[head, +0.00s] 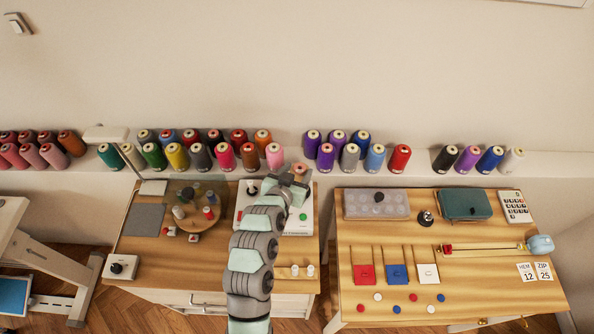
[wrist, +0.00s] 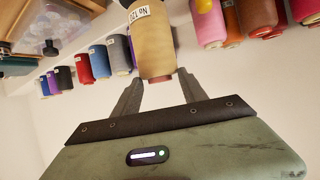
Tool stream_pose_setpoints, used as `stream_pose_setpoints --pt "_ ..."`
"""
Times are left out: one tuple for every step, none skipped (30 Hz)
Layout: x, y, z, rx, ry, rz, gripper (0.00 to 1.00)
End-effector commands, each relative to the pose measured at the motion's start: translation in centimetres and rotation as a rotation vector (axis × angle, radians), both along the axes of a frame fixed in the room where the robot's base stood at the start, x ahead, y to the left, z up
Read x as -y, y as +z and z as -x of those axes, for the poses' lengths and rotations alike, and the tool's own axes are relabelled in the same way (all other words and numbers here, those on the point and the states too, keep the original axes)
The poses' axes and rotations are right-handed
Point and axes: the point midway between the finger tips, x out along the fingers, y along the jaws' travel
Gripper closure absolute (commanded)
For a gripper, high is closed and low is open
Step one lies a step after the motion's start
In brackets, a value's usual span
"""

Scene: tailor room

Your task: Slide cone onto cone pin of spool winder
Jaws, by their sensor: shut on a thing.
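My gripper (wrist: 157,84) is shut on a tan thread cone (wrist: 155,45) in the wrist view, with one finger on each side of its lower end in the picture. The cone carries a white paper label. In the head view my gripper (head: 297,181) is at the back of the left table, and only a small part of the cone (head: 300,168) shows past it. The spool winder (head: 298,223) has a white base with a green button, partly covered by my arm. I cannot make out the cone pin or whether the cone touches it.
Colored thread cones (head: 227,156) line the shelf behind the tables. A round stand with small spools (head: 196,214) is left of the winder. Small white spools (head: 310,270) stand at the table's front right. The right table (head: 440,290) is separate, across a gap.

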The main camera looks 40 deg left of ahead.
Motion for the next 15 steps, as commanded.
stream_pose_setpoints --pt "0.0 -0.3 0.0 0.001 0.0 0.0 1.0" --pt "0.0 -0.4 0.0 0.001 0.0 0.0 1.0" --pt "0.0 -0.5 0.0 0.001 0.0 0.0 1.0" --pt "0.0 -0.6 0.0 0.001 0.0 0.0 1.0" --pt "0.0 -0.7 0.0 0.001 0.0 0.0 1.0" --pt "0.0 -0.8 0.0 0.001 0.0 0.0 1.0" --pt "0.0 -0.9 0.0 0.002 0.0 -0.001 1.0" --pt "0.0 -1.0 0.0 0.002 0.0 -0.001 1.0" --pt "0.0 -1.2 0.0 0.002 0.0 -0.001 1.0" --pt "0.0 -1.3 0.0 0.001 0.0 -0.002 1.0" --pt "0.0 -1.4 0.0 0.002 0.001 -0.001 1.0" --pt "0.0 -1.5 0.0 0.002 0.001 -0.001 1.0" --pt "0.0 -1.6 0.0 0.002 0.001 -0.001 1.0" --pt "0.0 -1.7 0.0 0.002 0.001 -0.001 1.0" --pt "0.0 -1.7 0.0 0.003 0.001 -0.002 1.0"
